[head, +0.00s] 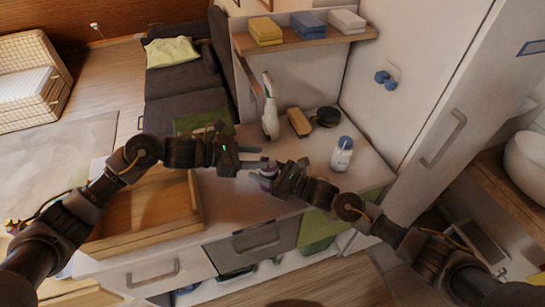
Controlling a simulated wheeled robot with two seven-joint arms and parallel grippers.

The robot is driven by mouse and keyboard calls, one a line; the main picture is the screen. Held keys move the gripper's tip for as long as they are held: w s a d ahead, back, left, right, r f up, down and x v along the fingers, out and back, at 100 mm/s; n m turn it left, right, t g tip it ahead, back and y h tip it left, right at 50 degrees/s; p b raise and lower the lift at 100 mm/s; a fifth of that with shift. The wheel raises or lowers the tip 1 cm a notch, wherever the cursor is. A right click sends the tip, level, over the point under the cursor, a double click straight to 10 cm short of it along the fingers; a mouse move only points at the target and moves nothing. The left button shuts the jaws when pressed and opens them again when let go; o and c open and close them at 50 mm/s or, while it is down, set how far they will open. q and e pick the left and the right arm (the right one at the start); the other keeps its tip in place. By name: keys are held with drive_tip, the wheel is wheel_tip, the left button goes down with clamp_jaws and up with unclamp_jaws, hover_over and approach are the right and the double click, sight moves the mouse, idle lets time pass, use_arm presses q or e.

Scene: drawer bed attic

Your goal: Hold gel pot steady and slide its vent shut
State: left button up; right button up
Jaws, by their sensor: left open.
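A small purple thing (266,174), possibly the gel pot, shows between my two grippers above the counter. It is mostly covered by the fingers, and its vent cannot be made out. My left gripper (256,167) is open, its fingers pointing right toward the purple thing. My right gripper (266,180) comes from the right with its fingertips at the purple thing. The picture is too small to tell whether its fingers are closed on it or whether the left fingers touch it.
On the counter (300,155) stand a white bottle with blue cap (342,155), a brush (299,122), a dark round item (327,117) and a white spray bottle (270,112). A wooden tray (150,238) lies left. A shelf (300,40) with folded cloths hangs behind.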

sight(270, 157)
use_arm(q)
drive_tip(key=shift+x, duration=2.75)
drive_tip(key=shift+c, duration=0.4)
clamp_jaws()
